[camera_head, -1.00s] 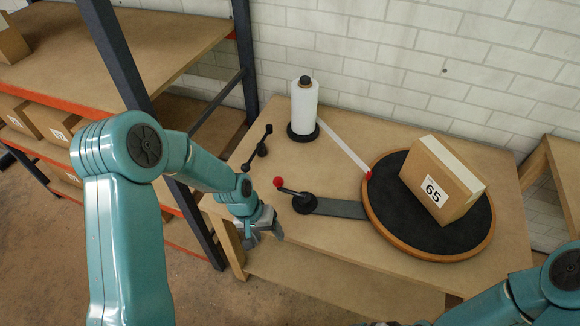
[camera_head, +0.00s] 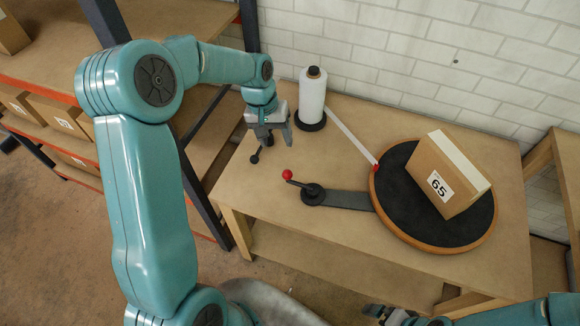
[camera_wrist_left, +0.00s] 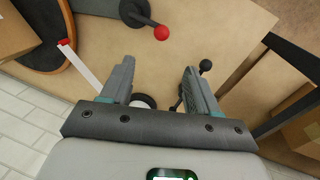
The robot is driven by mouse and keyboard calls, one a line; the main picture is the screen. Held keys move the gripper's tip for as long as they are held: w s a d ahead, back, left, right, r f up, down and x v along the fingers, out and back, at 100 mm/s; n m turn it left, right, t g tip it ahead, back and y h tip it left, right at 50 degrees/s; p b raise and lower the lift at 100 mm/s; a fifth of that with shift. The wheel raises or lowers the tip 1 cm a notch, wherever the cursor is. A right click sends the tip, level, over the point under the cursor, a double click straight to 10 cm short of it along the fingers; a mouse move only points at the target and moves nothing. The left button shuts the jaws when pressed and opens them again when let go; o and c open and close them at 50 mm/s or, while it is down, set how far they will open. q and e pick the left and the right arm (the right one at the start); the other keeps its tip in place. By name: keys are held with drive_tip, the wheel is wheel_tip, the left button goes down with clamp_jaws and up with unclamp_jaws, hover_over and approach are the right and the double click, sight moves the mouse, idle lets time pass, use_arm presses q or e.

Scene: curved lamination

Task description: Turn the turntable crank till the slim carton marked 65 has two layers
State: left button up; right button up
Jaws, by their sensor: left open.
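The brown carton marked 65 (camera_head: 455,172) stands on the black turntable (camera_head: 422,213) with its wooden rim. A pale band shows along its top. The crank has a red knob (camera_head: 287,174) and a black hub (camera_head: 313,194), joined to the turntable by a dark bar. My left gripper (camera_head: 272,140) is open and empty above the table's back left part, behind and left of the crank. In the left wrist view the red knob (camera_wrist_left: 161,33) lies beyond the open fingers. My right gripper (camera_head: 385,313) barely shows at the bottom edge; its jaws are unclear.
A white film roll (camera_head: 312,96) stands just right of my left gripper; a white strip (camera_head: 350,136) runs from it to a red tab at the turntable's rim. A black lever (camera_head: 255,157) is partly hidden under the gripper. Shelves with cartons (camera_head: 55,117) stand left.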

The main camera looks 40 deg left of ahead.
sight(286, 172)
use_arm(q)
drive_tip(key=f+p, duration=0.1)
drive_tip(key=f, duration=0.4)
drive_tip(key=d+f, duration=0.1)
drive_tip(key=f, duration=0.4)
drive_tip(key=w+d+f+p, duration=0.1)
drive_tip(key=f, duration=0.4)
drive_tip(key=shift+d+p, duration=0.1)
drive_tip(key=shift+p, duration=0.25)
drive_tip(key=shift+w+d+f, duration=0.1)
drive_tip(key=shift+f, duration=0.05)
clamp_jaws()
